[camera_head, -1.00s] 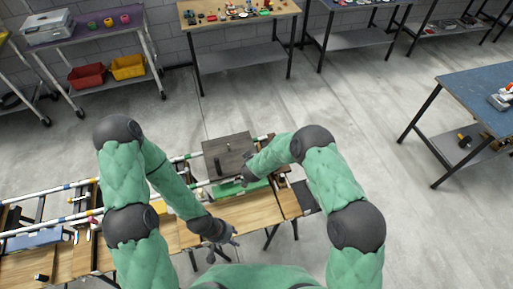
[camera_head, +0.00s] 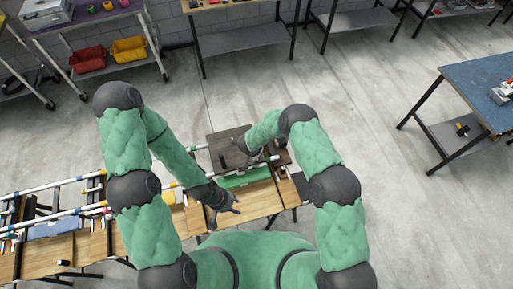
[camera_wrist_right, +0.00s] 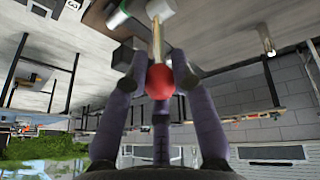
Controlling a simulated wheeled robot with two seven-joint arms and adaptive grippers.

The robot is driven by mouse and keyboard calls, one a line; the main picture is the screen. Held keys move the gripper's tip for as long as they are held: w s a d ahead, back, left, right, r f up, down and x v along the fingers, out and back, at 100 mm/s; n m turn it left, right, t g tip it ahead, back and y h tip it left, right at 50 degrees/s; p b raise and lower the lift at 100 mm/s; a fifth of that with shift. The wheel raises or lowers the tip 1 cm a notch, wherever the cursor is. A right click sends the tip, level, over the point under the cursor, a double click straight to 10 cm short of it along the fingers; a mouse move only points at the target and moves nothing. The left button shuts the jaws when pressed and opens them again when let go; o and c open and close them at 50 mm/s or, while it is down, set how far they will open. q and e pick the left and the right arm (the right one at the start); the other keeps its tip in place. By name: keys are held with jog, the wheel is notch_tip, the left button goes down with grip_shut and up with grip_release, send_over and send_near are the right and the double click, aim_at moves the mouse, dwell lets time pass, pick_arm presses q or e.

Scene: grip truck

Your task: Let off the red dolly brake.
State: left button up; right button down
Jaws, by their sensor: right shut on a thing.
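A dark brown dolly platform (camera_head: 222,147) sits on the rails over the wooden bench, with a green strip along its near side. My right gripper (camera_head: 247,158) is over the platform's right part, largely hidden by its own arm. In the right wrist view, its fingers (camera_wrist_right: 160,85) are closed around a red ball knob (camera_wrist_right: 160,82) on a thin tan lever (camera_wrist_right: 156,42). The lever runs to a pale block (camera_wrist_right: 160,9). In the head view the knob is hidden. My left gripper (camera_head: 226,213) has spread fingers and is empty, over the bench front, left of the green strip's near edge.
White striped rails (camera_head: 45,189) run along the wooden bench (camera_head: 262,200) toward the left. Purple shelving with red (camera_head: 87,59) and yellow bins (camera_head: 128,49) stands at the back left. A blue table (camera_head: 478,85) stands at the right. The floor between is clear.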

jog(key=shift+s+f, duration=0.1)
jog(key=shift+s, duration=0.05)
jog(key=c, duration=1.1)
grip_release()
jog(key=shift+o, duration=0.4)
jog(key=v, duration=1.2)
jog(key=shift+w, duration=0.25)
